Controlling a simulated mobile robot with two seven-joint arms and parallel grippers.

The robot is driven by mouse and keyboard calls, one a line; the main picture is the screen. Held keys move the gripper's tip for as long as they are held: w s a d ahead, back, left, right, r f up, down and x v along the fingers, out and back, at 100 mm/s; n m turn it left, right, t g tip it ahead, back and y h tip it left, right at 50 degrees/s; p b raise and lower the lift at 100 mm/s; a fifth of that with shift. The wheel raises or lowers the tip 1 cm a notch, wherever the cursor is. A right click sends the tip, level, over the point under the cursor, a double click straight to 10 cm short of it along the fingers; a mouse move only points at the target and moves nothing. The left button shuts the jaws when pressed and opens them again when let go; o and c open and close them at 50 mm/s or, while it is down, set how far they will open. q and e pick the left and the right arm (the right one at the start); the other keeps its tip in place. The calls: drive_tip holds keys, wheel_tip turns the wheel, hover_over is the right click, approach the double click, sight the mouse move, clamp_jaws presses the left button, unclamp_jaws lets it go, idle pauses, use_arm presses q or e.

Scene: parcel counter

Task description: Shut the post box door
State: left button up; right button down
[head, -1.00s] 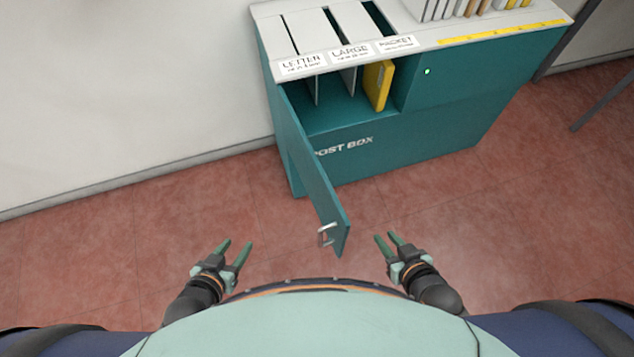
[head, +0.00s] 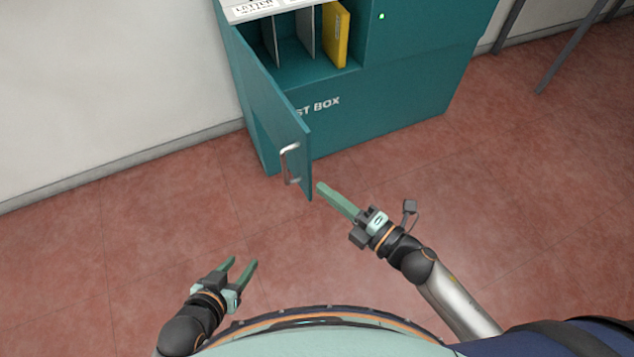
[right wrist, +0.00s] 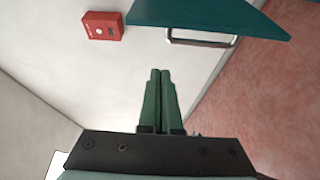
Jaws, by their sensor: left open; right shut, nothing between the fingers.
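The post box door (head: 272,110) is a teal panel, hinged at the left of the box opening and standing open toward me. A silver handle (head: 286,163) is on its left face near the free end. The post box (head: 385,100) is teal, with its open compartment behind the door. My right gripper (head: 321,187) is shut and empty, just right of the door's free lower corner, seemingly apart from it. In the right wrist view the door (right wrist: 205,14) and handle (right wrist: 200,41) are beyond the fingers (right wrist: 160,75). My left gripper (head: 241,263) is open and empty, low, below the door.
A yellow packet (head: 336,36) and grey dividers (head: 306,30) stand inside the compartment. A white wall (head: 110,80) runs along the left. A red wall box (right wrist: 103,26) shows in the right wrist view. The red floor (head: 480,190) is clear on the right.

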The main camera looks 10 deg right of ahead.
sight(308, 159)
drive_tip(key=shift+w+a, duration=0.55)
drive_tip(key=shift+w, duration=0.9)
drive_tip(key=shift+w+a, duration=0.55)
drive_tip(key=shift+w, duration=0.95)
drive_tip(key=shift+w+a, duration=0.55)
drive_tip(key=shift+w, duration=0.9)
